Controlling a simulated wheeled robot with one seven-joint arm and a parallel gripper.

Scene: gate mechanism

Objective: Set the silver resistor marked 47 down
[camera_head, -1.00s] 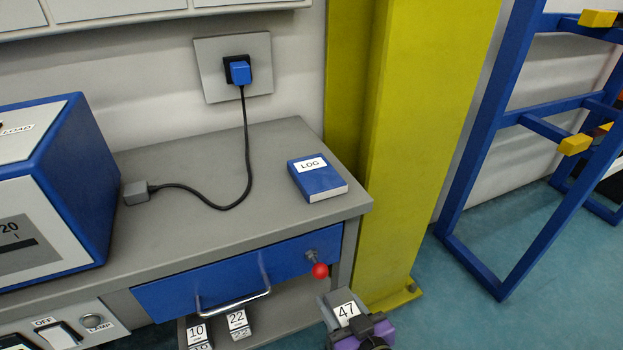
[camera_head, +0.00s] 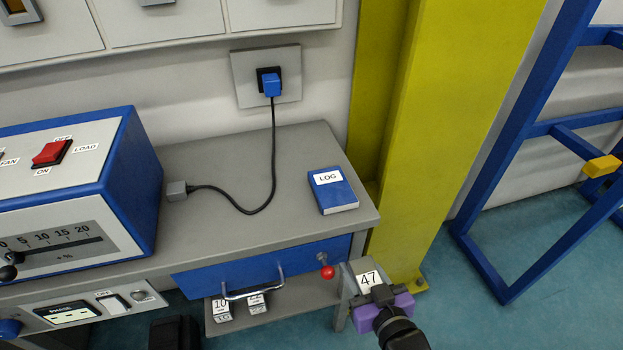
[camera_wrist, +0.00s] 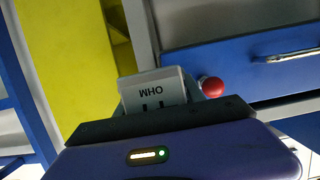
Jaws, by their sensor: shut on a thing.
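The silver resistor marked 47 (camera_head: 367,279) is held in my gripper (camera_head: 382,294), in front of the right end of the bench. In the wrist view the resistor (camera_wrist: 155,88) stands out past the dark jaw edge, and its face reads OHM upside down; the rest of it is hidden behind the gripper (camera_wrist: 160,118). My gripper is shut on it. Resistors marked 10 (camera_head: 221,308) and, less clearly, another block (camera_head: 257,303) stand on the shelf under the blue drawer (camera_head: 270,266).
The red knob (camera_head: 327,272) on the drawer front is close left of the held resistor. The grey bench top (camera_head: 235,165) carries a blue LOG book (camera_head: 332,190), a cable and a blue instrument (camera_head: 130,190). A yellow-green column (camera_head: 425,130) stands right of the bench.

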